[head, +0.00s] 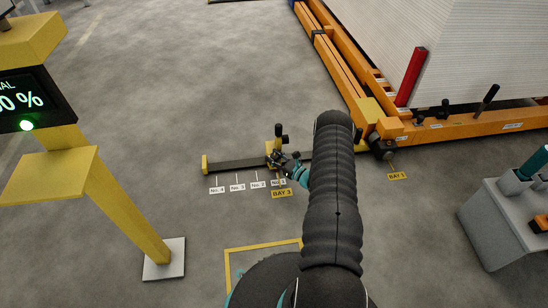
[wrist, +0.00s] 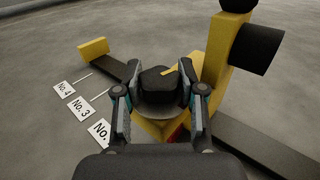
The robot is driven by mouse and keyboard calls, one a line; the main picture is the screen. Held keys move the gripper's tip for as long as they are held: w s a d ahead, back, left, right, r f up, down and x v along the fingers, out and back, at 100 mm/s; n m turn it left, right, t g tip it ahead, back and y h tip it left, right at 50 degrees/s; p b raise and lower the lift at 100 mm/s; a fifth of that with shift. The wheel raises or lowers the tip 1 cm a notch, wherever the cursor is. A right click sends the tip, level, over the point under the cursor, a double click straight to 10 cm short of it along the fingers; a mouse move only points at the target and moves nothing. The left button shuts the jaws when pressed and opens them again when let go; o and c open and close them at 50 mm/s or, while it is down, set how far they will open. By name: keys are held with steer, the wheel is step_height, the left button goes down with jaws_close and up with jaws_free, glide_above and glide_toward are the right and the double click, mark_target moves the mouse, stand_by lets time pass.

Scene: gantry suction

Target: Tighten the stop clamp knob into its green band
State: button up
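The stop clamp knob (wrist: 158,80) is black with a yellow pointer mark on top, seen in the wrist view on a dark round base. My gripper (wrist: 159,97) has one finger on each side of the knob, with a narrow gap showing on both sides. The yellow stop clamp (wrist: 215,62) sits on a dark rail (wrist: 250,148) and carries a black cylinder. A bit of red shows below the knob; I see no green band. In the head view my gripper (head: 286,164) is at the clamp (head: 271,148) and hides the knob.
The rail (head: 235,164) lies on the floor with a yellow end block (head: 205,165) and numbered labels (head: 237,187) in front. An orange gantry frame (head: 470,125) stands right. A yellow display post (head: 120,200) stands left. A grey console (head: 500,220) is at far right.

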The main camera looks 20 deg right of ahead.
steer(key=shift+w+m+t+h+b, duration=0.15)
steer(key=shift+m+t+h, duration=0.25)
steer(key=shift+m+h, duration=0.75)
steer(key=shift+s+m+t+h+b, duration=0.15)
steer(key=shift+m+t+h, duration=0.4)
steer(key=shift+h, duration=1.1)
steer(key=shift+w+m+h, duration=0.1)
steer(key=shift+m+h, duration=0.8)
steer(key=shift+h, duration=0.3)
steer(key=shift+d, duration=0.1)
steer(key=o, duration=0.9)
